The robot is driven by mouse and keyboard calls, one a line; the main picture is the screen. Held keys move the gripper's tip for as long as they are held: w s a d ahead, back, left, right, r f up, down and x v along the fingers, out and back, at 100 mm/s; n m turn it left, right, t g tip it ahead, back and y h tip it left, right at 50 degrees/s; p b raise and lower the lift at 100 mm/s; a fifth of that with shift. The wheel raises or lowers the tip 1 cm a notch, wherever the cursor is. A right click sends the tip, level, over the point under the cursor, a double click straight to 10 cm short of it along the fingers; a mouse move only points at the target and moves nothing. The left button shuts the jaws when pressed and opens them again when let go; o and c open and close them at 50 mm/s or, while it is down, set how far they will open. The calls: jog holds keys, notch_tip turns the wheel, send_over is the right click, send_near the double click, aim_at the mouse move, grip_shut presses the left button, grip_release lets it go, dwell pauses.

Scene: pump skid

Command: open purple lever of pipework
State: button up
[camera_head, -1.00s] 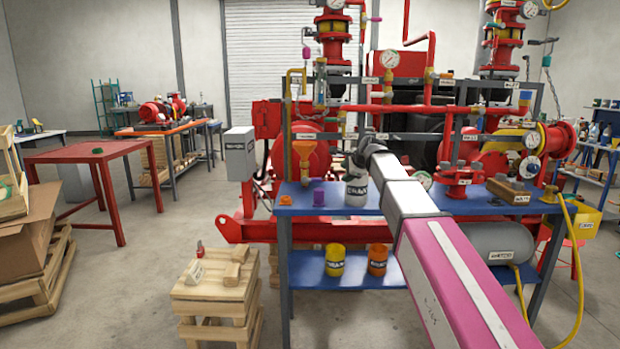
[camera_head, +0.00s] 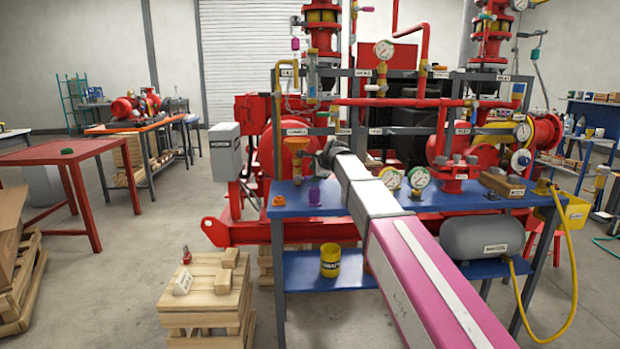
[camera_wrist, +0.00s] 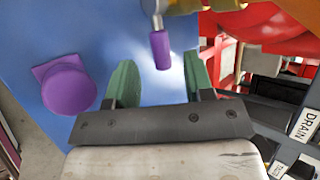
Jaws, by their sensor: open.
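The purple lever (camera_wrist: 160,50) shows in the wrist view as a short purple grip on a silver stem at the top middle. My gripper (camera_wrist: 160,72) is open, with one green finger on each side of the lever's line. The grip's end lies between or just beyond the fingertips; I cannot tell how deep. No contact shows. In the head view my gripper is at the far end of my arm, low in front of the pipework, its fingers not clear.
A purple knob-like part (camera_wrist: 68,88) is on the blue surface left of my fingers; a purple piece (camera_head: 314,196) also stands on the blue table (camera_head: 290,208). Red pipework (camera_wrist: 265,25) and dark labelled bars (camera_wrist: 295,130) are close on the right. A pallet stack (camera_head: 205,290) stands front left.

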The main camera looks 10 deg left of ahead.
aim_at(305, 178)
jog(key=shift+x, duration=1.85)
grip_shut()
